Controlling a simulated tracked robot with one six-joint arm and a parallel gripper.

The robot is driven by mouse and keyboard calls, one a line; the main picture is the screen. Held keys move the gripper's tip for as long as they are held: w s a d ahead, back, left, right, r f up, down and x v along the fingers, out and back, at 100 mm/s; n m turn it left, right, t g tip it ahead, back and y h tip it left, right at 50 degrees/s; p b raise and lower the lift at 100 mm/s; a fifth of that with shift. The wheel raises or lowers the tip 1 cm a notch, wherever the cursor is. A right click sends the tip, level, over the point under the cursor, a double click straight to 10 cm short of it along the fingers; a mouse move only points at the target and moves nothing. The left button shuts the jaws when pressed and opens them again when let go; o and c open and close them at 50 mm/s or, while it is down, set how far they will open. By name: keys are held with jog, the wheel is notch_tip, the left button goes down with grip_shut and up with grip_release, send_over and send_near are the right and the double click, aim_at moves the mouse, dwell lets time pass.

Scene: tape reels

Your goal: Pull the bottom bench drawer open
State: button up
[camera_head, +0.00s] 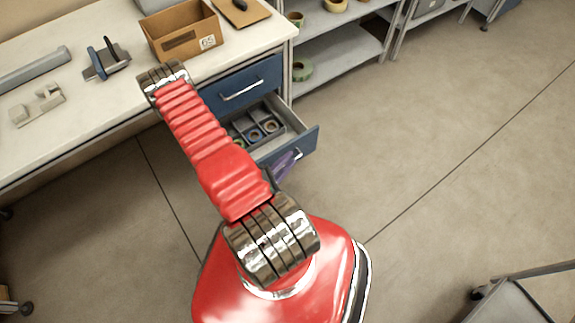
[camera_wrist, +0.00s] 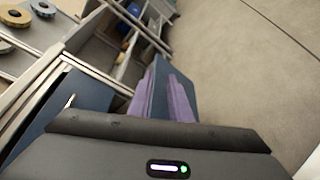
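The bench (camera_head: 75,125) has a shut blue upper drawer (camera_head: 222,86) with a pale bar handle. Below it, the lower drawer (camera_head: 309,143) stands pulled out, with reels in its divided inside. It is the lowest drawer I can see; my arm hides what is beneath. My gripper's purple fingers (camera_head: 284,165) show by the outer face of this drawer, close to its handle (camera_head: 298,155). In the wrist view, the fingers (camera_wrist: 160,104) lie on both sides of the blue drawer front (camera_wrist: 178,82). Whether they grip the handle is hidden.
A cardboard box (camera_head: 182,42), a blue-grey tape holder (camera_head: 106,62) and a grey bar (camera_head: 32,70) lie on the bench. Shelves with reels (camera_head: 340,50) stand behind. A cart (camera_head: 510,300) is at the lower right. The floor right of the drawer is clear.

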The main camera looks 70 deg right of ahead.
jog(key=shift+r, duration=0.25)
jog(key=shift+r, duration=0.1)
jog(key=w+a+r+m+g+y, duration=0.1)
jog(key=w+r+m+g+y, duration=0.2)
jog(key=r, duration=0.8)
jog(key=w+a+r+m+g, duration=0.25)
jog(key=w+r, duration=0.35)
jog(key=r, duration=0.5)
jog(key=w+a+r+t+y, duration=0.3)
jog(key=a+r, duration=0.4)
jog(key=a, duration=0.3)
jog(key=w+a+r+n+t+y, duration=0.1)
jog(key=w+a+r+t+y, duration=0.3)
jog(key=a+r+t, duration=0.3)
jog(key=w+a+r+n+t+y, duration=0.1)
jog(key=w+a+r+t+y, duration=0.2)
jog(key=a, duration=1.1)
notch_tip(320, 180, up, 6)
jog(key=t+y, duration=0.1)
jog(key=t, duration=0.2)
jog(key=shift+w+a+y, duration=0.15)
jog(key=shift+a+y, duration=0.05)
jog(key=shift+y, duration=0.2)
jog(key=shift+d+n, duration=0.1)
jog(key=shift+n, duration=0.15)
